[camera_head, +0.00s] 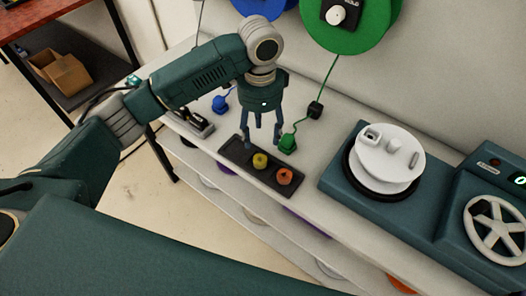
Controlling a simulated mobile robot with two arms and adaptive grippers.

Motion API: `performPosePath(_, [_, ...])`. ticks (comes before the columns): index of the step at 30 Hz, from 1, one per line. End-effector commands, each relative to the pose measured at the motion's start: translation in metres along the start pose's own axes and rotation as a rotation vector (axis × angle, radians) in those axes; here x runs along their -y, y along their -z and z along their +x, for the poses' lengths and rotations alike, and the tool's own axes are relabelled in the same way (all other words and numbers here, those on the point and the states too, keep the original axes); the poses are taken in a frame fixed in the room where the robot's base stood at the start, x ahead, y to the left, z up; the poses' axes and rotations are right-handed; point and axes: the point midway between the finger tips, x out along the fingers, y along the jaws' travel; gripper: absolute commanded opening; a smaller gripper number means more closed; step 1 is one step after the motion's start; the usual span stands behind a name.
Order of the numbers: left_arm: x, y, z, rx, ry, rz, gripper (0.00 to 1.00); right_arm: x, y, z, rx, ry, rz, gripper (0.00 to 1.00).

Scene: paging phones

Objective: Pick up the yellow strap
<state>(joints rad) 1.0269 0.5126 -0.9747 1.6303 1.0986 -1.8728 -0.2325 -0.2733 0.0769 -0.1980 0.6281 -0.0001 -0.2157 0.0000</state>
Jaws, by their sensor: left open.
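The yellow piece (260,160), which I take for the yellow strap, is small and sits in a dark tray (245,172) on the white bench. An orange piece (284,177) sits beside it in the same tray, to its right. My left gripper (262,141) points down with its fingers apart and nothing between them. In the picture it is just above the yellow piece; I cannot tell the exact height gap. My right gripper is not in view.
A green piece (288,143) on a cord lies close to the right of my left gripper. A blue piece (220,104) is farther left. A teal machine with a white disc (385,158) stands to the right. Large blue and green spools (345,25) are behind.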

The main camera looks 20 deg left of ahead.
Motion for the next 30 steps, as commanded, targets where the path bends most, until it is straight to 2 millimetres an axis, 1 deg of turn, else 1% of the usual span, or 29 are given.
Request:
performPosePath(1, [-0.002,-0.001,0.009,0.003,-0.004,-0.001,0.54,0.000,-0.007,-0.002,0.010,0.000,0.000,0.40])
performPosePath(4, [-0.001,-0.001,0.025,0.003,-0.004,-0.002,0.54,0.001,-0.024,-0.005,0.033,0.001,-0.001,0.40])
performPosePath(7, [-0.001,-0.001,0.036,0.001,-0.002,-0.001,0.54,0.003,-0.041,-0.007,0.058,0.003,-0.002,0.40])
performPosePath(10, [-0.002,-0.001,0.042,0.000,-0.001,0.000,0.54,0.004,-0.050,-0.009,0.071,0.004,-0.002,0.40])
performPosePath(14, [-0.006,-0.003,0.055,0.002,-0.003,0.000,0.54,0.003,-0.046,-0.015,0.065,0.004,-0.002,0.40])
performPosePath(18, [-0.009,-0.004,0.077,0.002,-0.002,-0.002,0.54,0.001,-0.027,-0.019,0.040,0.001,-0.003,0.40])
performPosePath(21, [-0.009,-0.003,0.088,0.000,-0.001,-0.001,0.54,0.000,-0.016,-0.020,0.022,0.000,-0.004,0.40])
performPosePath(23, [-0.009,-0.004,0.092,0.000,0.000,-0.001,0.54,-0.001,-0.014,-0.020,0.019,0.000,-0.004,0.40])
performPosePath(29, [-0.008,-0.003,0.093,-0.001,0.001,0.000,0.54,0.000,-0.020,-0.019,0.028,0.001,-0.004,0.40])
performPosePath(30, [-0.008,-0.003,0.093,-0.001,0.001,0.000,0.52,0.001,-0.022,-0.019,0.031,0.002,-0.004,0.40])
